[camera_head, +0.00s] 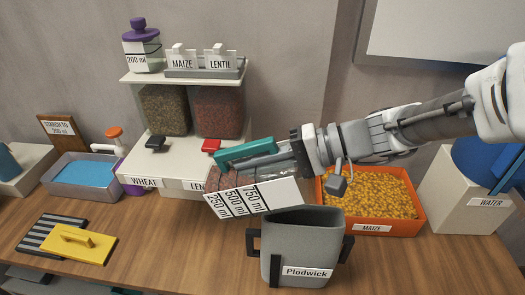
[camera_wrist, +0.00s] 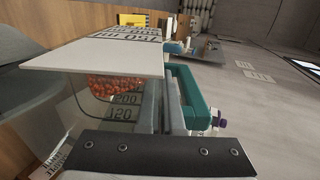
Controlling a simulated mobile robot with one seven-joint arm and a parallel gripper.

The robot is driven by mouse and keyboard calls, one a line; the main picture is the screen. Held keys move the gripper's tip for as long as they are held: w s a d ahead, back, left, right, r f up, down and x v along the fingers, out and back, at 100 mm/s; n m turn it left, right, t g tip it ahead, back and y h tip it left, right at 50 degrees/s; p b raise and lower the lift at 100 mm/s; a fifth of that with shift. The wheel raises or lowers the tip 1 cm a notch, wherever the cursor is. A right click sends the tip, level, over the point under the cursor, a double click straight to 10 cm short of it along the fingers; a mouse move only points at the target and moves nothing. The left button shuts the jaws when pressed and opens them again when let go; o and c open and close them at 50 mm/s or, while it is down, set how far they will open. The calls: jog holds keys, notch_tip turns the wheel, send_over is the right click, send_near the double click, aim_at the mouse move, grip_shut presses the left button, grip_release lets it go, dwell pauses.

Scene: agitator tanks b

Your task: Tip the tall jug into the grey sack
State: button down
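The jug (camera_head: 245,194) is clear, with a teal handle (camera_head: 246,153), a white scale plate marked 250, 500 and 750 ml, and reddish grains inside. My gripper (camera_head: 278,160) is shut on the jug at its handle side and holds it in the air, lying tilted on its side. In the wrist view the jug (camera_wrist: 98,113) and its teal handle (camera_wrist: 190,98) fill the middle, with grains visible inside. The grey sack (camera_head: 297,240), labelled Plodwick, stands open on the table, below and right of the jug. Its inside is mostly hidden. No grains are seen falling.
An orange maize tray (camera_head: 419,215) stands right of the sack, and a white water stand (camera_head: 461,199) beyond. Wheat and lentil dispensers (camera_head: 190,178) stand behind the jug. A yellow float (camera_head: 77,240) and blue-filled tray (camera_head: 80,172) lie left. Table between float and sack is clear.

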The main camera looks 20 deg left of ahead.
jog(key=shift+w+d+f+y+b, duration=0.15)
jog(key=shift+d+f+y+b, duration=0.65)
jog(key=shift+b, duration=1.15)
jog(key=shift+a+r+g, duration=0.15)
jog(key=shift+a+g, duration=0.05)
jog(key=shift+g, duration=0.1)
jog(key=shift+d+y+b, duration=0.1)
jog(key=shift+y+b, duration=0.2)
jog(key=shift+b, duration=0.05)
jog(key=shift+d+f+b, duration=0.1)
jog(key=shift+f+b, duration=0.25)
jog(key=shift+w+d+y, duration=0.1)
jog(key=shift+y, duration=0.2)
jog(key=shift+d+f+y+b, duration=0.2)
jog(key=shift+y+b, duration=0.1)
jog(key=shift+b, duration=0.4)
jog(key=shift+w+d+f+g+y+b, duration=0.15)
jog(key=shift+d+g+y+b, duration=0.15)
jog(key=shift+y+b, duration=0.15)
jog(key=shift+d, duration=0.15)
jog(key=shift+w+d+r+y+b, duration=0.1)
jog(key=shift+d+r+y+b, duration=0.3)
jog(key=shift+y, duration=0.15)
